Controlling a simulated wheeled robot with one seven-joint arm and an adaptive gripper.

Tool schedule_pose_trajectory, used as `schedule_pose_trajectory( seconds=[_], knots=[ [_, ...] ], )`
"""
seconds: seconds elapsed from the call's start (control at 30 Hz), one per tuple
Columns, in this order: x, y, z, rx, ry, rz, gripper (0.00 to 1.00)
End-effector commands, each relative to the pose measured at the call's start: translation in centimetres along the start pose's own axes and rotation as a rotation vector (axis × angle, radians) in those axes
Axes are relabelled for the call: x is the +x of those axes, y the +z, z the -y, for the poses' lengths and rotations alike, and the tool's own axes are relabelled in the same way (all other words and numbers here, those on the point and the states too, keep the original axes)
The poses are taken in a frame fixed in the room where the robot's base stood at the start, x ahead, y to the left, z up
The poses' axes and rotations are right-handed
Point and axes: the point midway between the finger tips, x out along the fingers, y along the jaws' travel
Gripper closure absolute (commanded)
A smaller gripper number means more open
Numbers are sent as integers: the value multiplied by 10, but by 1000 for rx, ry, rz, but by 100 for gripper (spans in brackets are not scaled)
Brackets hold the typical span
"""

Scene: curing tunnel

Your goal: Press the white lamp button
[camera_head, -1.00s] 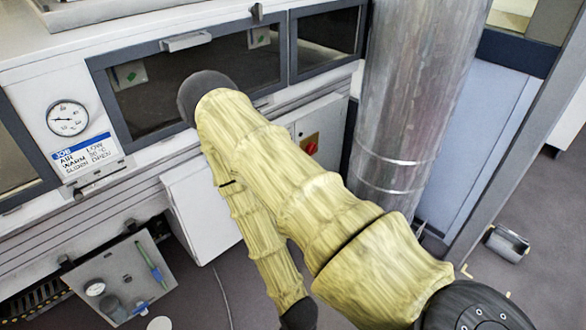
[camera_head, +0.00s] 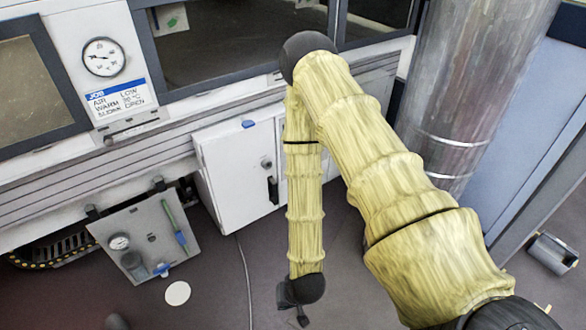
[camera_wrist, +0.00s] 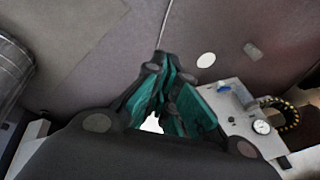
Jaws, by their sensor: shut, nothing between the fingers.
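I cannot make out a white lamp button in either view; my arm covers part of the machine front and the area beside the white cabinet (camera_head: 225,175). The cabinet door shows a small round fitting (camera_head: 266,163) and a black handle (camera_head: 272,191). My gripper (camera_wrist: 168,72) is shut and empty in the wrist view, with dark and teal fingers pointing toward the floor. In the head view only a dark part of my gripper (camera_head: 298,312) shows, low in front of the cabinet and apart from it.
A tilted grey panel (camera_head: 140,232) with a gauge, green pen and blue valve hangs at the lower left. A white disc (camera_head: 177,293) lies on the floor. A large metal duct (camera_head: 470,90) stands right of my arm. A dial gauge (camera_head: 104,57) and job card (camera_head: 117,101) are on the machine front.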

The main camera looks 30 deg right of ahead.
Motion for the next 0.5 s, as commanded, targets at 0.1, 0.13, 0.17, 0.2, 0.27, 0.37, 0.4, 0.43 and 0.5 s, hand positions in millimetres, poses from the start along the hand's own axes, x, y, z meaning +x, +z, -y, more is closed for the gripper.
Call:
schedule_pose_trajectory(
  seconds=[0.1,0.13,0.17,0.2,0.27,0.37,0.4,0.43,0.5],
  knots=[
    [37,-28,12,122,-63,-86,100],
    [43,-36,16,153,-80,-107,100],
    [48,-43,19,183,-96,-127,100],
    [56,-54,23,225,-118,-155,100],
    [65,-71,29,287,-153,-197,100],
    [79,-99,37,389,-211,-265,100],
    [84,-111,39,431,-234,-292,100],
    [87,-120,42,462,-253,-313,100],
    [94,-141,44,535,-297,-361,100]
  ],
)
